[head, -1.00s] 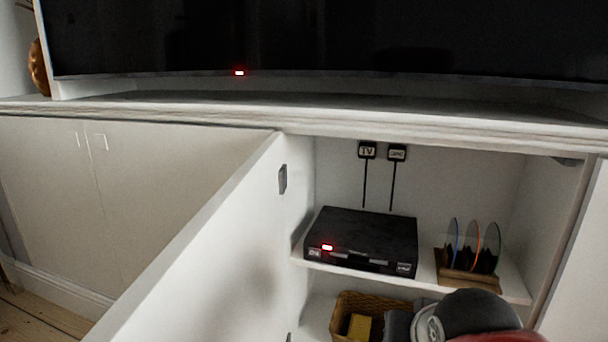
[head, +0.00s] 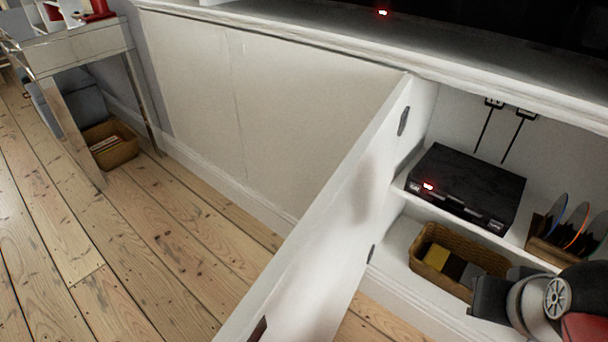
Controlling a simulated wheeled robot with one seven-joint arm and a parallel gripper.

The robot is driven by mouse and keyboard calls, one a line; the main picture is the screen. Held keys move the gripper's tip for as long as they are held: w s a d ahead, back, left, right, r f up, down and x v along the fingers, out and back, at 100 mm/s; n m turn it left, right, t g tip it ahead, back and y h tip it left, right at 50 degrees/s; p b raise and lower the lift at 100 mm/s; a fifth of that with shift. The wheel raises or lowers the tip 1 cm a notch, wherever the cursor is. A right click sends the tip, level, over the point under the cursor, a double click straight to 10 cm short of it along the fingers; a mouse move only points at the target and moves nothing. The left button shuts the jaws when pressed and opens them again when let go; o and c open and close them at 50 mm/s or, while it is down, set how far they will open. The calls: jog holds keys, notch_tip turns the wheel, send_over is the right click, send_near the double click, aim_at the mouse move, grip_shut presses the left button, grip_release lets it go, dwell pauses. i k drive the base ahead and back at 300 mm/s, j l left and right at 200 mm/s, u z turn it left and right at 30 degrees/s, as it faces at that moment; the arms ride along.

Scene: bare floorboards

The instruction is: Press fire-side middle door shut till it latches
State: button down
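One white cabinet door (head: 335,215) stands wide open in the head view, swung out from the cabinet front toward me. Its hinges (head: 404,120) are along the left side of the open compartment. A dark patch (head: 258,330) shows low on its near end, at the picture's bottom edge. A soft shadow lies on its inner face. The near end of the door is cut off by the frame. I cannot tell from the picture which door is fire-side.
The open compartment holds a black box (head: 465,188) with a red light, a disc rack (head: 545,255) and a wicker basket (head: 430,275). Closed panels (head: 240,110) lie left of the door. A desk (head: 80,48) stands far left, with another basket (head: 110,145) beneath. Floorboards between are clear.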

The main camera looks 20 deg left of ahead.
aim_at(305, 293)
jog(key=k+j+u, duration=0.3)
jog(key=k+u, duration=0.15)
jog(key=k+j+u, duration=0.4)
jog(key=j, duration=0.1)
